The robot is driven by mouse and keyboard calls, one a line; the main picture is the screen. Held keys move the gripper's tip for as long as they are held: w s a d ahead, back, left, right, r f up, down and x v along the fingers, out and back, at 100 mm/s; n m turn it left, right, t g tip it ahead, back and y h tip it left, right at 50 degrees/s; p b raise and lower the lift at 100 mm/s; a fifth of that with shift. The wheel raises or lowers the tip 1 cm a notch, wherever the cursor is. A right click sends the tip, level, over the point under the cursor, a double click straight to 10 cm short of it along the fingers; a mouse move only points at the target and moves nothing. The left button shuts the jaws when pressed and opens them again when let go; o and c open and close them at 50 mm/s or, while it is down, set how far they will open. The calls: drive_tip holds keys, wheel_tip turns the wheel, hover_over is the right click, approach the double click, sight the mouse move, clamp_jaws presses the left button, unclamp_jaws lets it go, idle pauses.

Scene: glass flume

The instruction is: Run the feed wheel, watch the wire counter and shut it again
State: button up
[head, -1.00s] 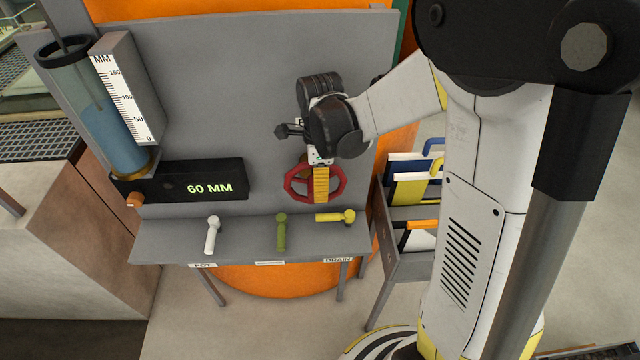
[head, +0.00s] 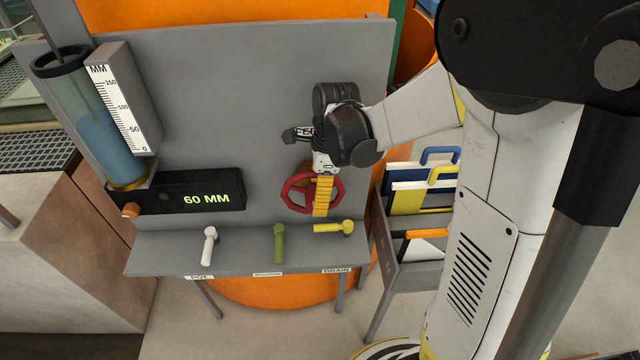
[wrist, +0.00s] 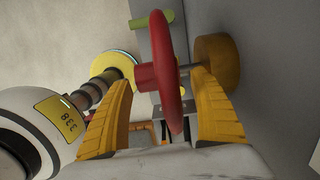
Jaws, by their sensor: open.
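The red feed wheel (head: 287,192) is on the grey upright panel, with a brass-coloured hub behind it. My gripper (head: 322,207) is at the wheel, its yellow fingers in front of the wheel's right part in the head view. In the wrist view the red wheel (wrist: 172,85) lies between the two spread fingers of my gripper (wrist: 163,78), and the gripper is open. I cannot tell whether a finger touches the rim. The counter (head: 207,199) shows 60 MM in green. A clear tube (head: 98,140) with blue liquid stands beside an MM scale (head: 118,108).
An orange knob (head: 130,210) is at the counter box's left end. A rack with blue and yellow handled boards (head: 415,200) stands right of the panel.

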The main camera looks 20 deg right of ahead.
wheel_tip(320, 180, up, 12)
drive_tip(key=d, duration=0.1)
drive_tip(key=shift+s+d+f, duration=0.25)
drive_tip(key=shift+s, duration=0.05)
drive_tip(key=shift+f, duration=0.1)
drive_tip(key=s+a+f+n+t+b, duration=0.1)
drive_tip(key=s+f+n+t+b, duration=0.2)
drive_tip(key=s+f+n+b, duration=0.3)
drive_tip(key=s+a+f+n+t+h+b, duration=0.1)
drive_tip(key=s+f+n+t+b, duration=0.2)
drive_tip(key=n, duration=1.2)
drive_tip(key=s+f+b, duration=0.3)
drive_tip(key=f+b, duration=0.3)
drive_tip(key=b, duration=0.2)
drive_tip(key=shift+a+f+n+t, duration=0.2)
drive_tip(key=shift+n+t, duration=0.1)
drive_tip(key=shift+t, duration=0.1)
